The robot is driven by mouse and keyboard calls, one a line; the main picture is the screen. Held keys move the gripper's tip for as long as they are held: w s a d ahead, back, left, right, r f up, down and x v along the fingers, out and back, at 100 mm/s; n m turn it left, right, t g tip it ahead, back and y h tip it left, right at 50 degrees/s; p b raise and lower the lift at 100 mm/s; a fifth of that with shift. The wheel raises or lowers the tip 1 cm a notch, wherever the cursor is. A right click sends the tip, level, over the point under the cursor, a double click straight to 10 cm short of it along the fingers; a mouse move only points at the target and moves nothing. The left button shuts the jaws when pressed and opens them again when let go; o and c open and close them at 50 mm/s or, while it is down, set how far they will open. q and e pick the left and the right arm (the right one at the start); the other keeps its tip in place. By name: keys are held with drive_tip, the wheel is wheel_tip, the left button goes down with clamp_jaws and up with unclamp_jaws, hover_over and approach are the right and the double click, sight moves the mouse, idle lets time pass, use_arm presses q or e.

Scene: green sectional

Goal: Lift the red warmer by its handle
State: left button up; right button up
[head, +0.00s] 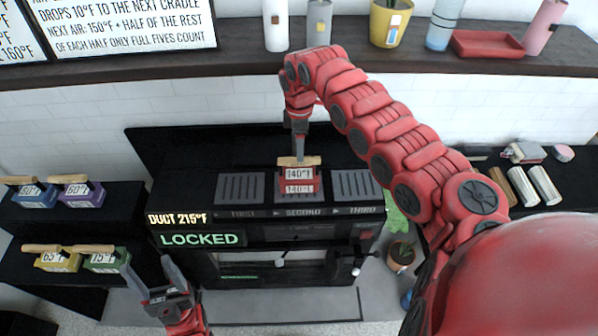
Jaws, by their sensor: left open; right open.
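The red warmer (297,181), labelled 140°F, sits in the second, middle cradle of the black machine. Its wooden handle (309,161) lies across its top. My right gripper (299,156) points straight down at the handle, its fingertips at or just above the wood. It is seen nearly edge-on, and the fingers look open. I cannot tell whether they touch the handle. My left gripper (146,262) is open and empty at the lower left, in front of the machine and near the green warmer (106,262).
The first (240,188) and third (356,185) cradles are empty. Blue (36,198), purple (82,197) and yellow (57,262) warmers stand on the left shelves. A sign reads LOCKED (201,239). A dark shelf (230,55) with cups and a yellow pot runs behind.

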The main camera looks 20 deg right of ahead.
sight(299, 165)
wheel_tip(299, 165, down, 4)
drive_tip(key=shift+w+a+r+p, duration=0.1)
drive_tip(key=shift+r+p, duration=0.05)
drive_tip(key=shift+p, duration=0.35)
wheel_tip(299, 165, down, 5)
drive_tip(key=p, duration=0.2)
drive_tip(key=shift+r+p, duration=0.1)
drive_tip(key=shift+p, duration=0.3)
drive_tip(key=shift+f, duration=0.4)
clamp_jaws()
drive_tip(key=shift+r, duration=0.1)
